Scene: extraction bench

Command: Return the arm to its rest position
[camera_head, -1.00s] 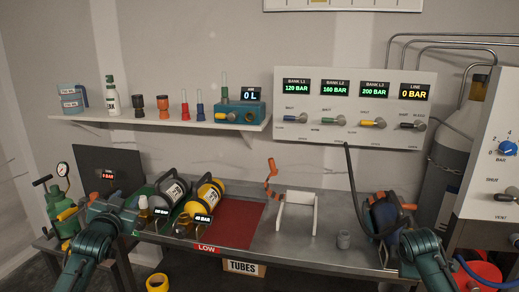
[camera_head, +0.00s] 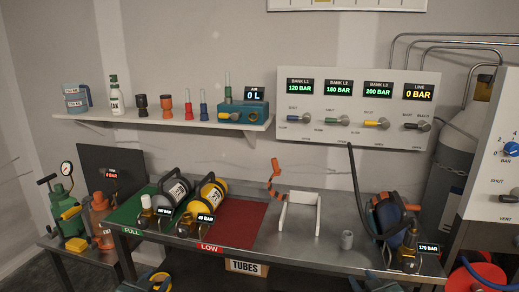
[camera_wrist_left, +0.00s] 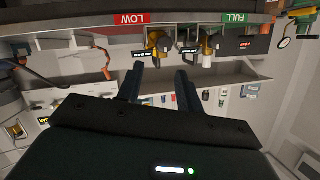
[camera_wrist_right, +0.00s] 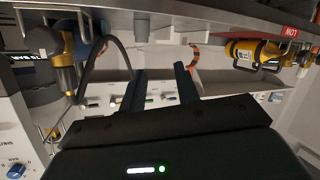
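My left gripper (camera_wrist_left: 158,84) shows in the left wrist view with its two dark fingers apart and nothing between them. My right gripper (camera_wrist_right: 160,82) shows in the right wrist view, also with fingers apart and empty. Neither gripper shows in the head view. Only small teal parts of my arms (camera_head: 375,285) show at its bottom edge, below the bench front. Both grippers are clear of the bench objects.
The steel bench (camera_head: 320,249) holds a black cylinder (camera_head: 172,188), a yellow cylinder (camera_head: 208,195), a white cradle (camera_head: 298,212) and a blue cylinder (camera_head: 390,220) with a hose. A green pump (camera_head: 64,205) stands left. The red mat (camera_head: 241,222) has bare room.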

